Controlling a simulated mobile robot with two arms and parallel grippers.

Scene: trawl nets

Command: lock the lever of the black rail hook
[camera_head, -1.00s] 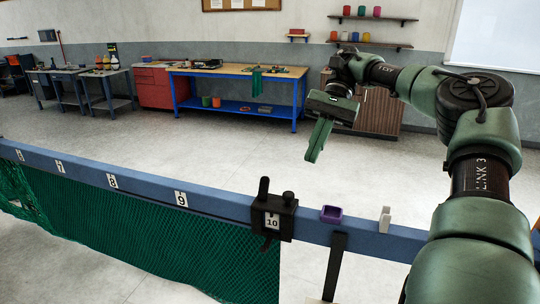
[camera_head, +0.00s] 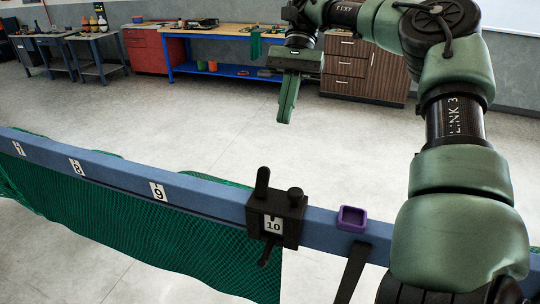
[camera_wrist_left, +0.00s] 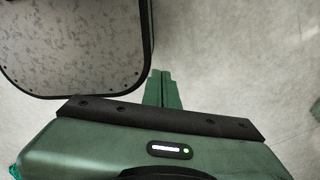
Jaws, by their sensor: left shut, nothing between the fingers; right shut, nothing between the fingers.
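The black rail hook (camera_head: 276,216) is clamped on the blue rail in the head view, beside the number 10 label. A black lever (camera_head: 262,184) stands up from its left top, and a round black knob sits at its right top. A thin black piece sticks out below it. My right gripper (camera_head: 284,117) is shut and empty, pointing down above and beyond the hook, apart from it. My left gripper (camera_wrist_left: 162,76) is shut and empty in the left wrist view, over bare floor; it does not show in the head view.
The blue rail (camera_head: 215,205) crosses the view with green netting (camera_head: 130,215) hanging below it. A purple open box (camera_head: 352,218) sits on the rail right of the hook. A workbench (camera_head: 215,70) and cabinet stand far back. A grey speckled panel (camera_wrist_left: 70,45) is near my left gripper.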

